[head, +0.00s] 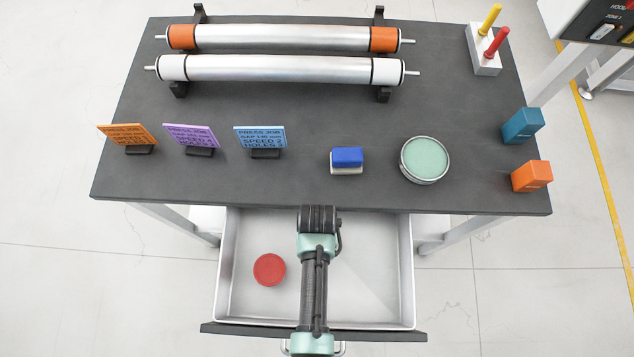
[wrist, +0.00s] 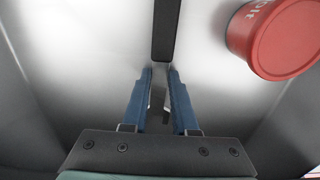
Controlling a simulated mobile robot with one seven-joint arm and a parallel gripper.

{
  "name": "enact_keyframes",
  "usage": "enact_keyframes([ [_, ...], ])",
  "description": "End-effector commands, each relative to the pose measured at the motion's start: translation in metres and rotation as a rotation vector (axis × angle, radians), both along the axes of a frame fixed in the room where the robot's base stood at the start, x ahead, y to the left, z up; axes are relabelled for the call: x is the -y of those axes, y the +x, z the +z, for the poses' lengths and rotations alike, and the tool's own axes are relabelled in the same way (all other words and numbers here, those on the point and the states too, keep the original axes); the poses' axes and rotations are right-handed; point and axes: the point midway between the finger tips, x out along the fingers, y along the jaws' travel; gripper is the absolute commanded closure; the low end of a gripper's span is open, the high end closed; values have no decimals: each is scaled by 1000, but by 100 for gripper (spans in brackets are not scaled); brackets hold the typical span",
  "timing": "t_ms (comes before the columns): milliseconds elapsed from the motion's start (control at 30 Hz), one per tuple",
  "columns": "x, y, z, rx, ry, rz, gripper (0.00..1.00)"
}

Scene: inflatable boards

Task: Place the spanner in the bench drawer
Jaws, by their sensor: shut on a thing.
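The bench drawer (head: 375,275) is pulled open below the front edge of the bench. In the wrist view, my gripper (wrist: 160,72) has its blue fingers closed on the spanner (wrist: 167,30), whose black bar points up the picture; a grey part shows between the fingers. The bare drawer floor (wrist: 90,50) lies behind it, so the gripper is over or inside the drawer; its exact height I cannot tell. In the head view my arm reaches over the drawer's middle and hides the spanner.
A red round tin (head: 269,270) lies in the drawer's left half; it also shows in the wrist view (wrist: 275,38), right of the spanner. The drawer's right half looks clear. The bench top (head: 300,190) overhangs the drawer's back; a blue eraser (head: 347,160) and green tin (head: 425,160) stand near its edge.

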Motion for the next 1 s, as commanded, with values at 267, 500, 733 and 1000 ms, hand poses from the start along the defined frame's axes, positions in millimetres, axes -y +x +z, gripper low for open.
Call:
enact_keyframes([
  [267,0,1,-1,3,-1,0,100],
  [500,0,1,-3,2,-1,0,48],
  [733,0,1,-3,3,-1,0,43],
  [1000,0,1,14,5,-1,0,43],
])
